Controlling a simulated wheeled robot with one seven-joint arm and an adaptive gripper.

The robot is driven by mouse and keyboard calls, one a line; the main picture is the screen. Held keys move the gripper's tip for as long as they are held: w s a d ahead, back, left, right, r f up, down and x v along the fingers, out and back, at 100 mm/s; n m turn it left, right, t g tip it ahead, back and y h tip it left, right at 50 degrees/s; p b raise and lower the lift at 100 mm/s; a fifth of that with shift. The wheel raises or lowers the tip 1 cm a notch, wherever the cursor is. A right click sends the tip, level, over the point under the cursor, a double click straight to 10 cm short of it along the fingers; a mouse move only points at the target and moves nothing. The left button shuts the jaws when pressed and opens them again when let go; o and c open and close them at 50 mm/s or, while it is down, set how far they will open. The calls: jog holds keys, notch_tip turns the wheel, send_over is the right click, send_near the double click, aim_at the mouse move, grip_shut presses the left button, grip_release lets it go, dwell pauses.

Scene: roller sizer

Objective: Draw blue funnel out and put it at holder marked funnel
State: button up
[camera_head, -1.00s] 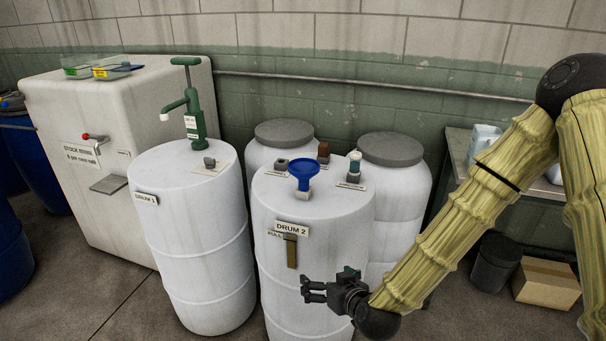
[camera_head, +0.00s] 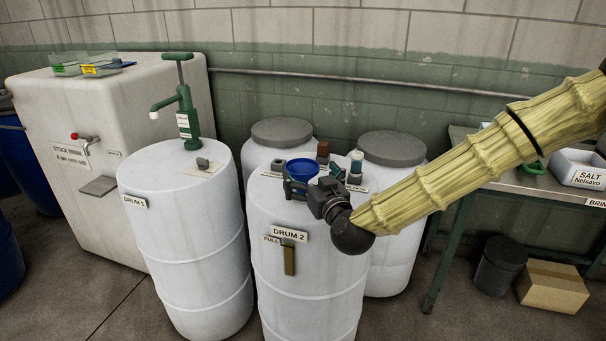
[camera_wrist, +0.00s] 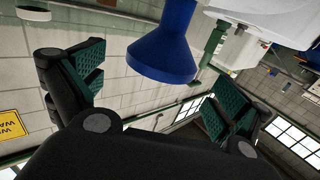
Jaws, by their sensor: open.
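The blue funnel (camera_head: 302,169) stands at the top of the white drum marked DRUM 2 (camera_head: 268,268). My gripper (camera_head: 310,181) is at the funnel, coming from the right, with its jaws open. In the wrist view the funnel (camera_wrist: 163,50) shows between the two spread green-padded fingers, with clear gaps to both pads. The funnel's lower part is hidden by my gripper in the head view. Small holders with labels stand on the drum top around the funnel. Their labels are too small to read, so I cannot tell which is marked funnel.
Two grey-lidded drums stand behind. A bench (camera_head: 510,182) is at right.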

aim_at(302, 166)
jog(key=shift+f+x, duration=0.15)
jog(key=shift+x, duration=1.15)
jog(key=shift+f+x, duration=0.15)
jog(key=shift+x, duration=1.15)
jog(key=c, duration=1.1)
jog(key=shift+r, duration=0.1)
jog(key=shift+s+r, duration=0.1)
jog(key=shift+r, duration=1.65)
jog(key=a+v, duration=0.1)
jog(key=v, duration=0.4)
jog(key=a+r+v, duration=0.1)
jog(key=v, duration=0.4)
jog(key=s+v, duration=0.1)
jog(key=v, duration=0.4)
jog(key=shift+s+a+r, duration=0.15)
jog(key=shift+s+a, duration=0.15)
jog(key=shift+s, duration=0.05)
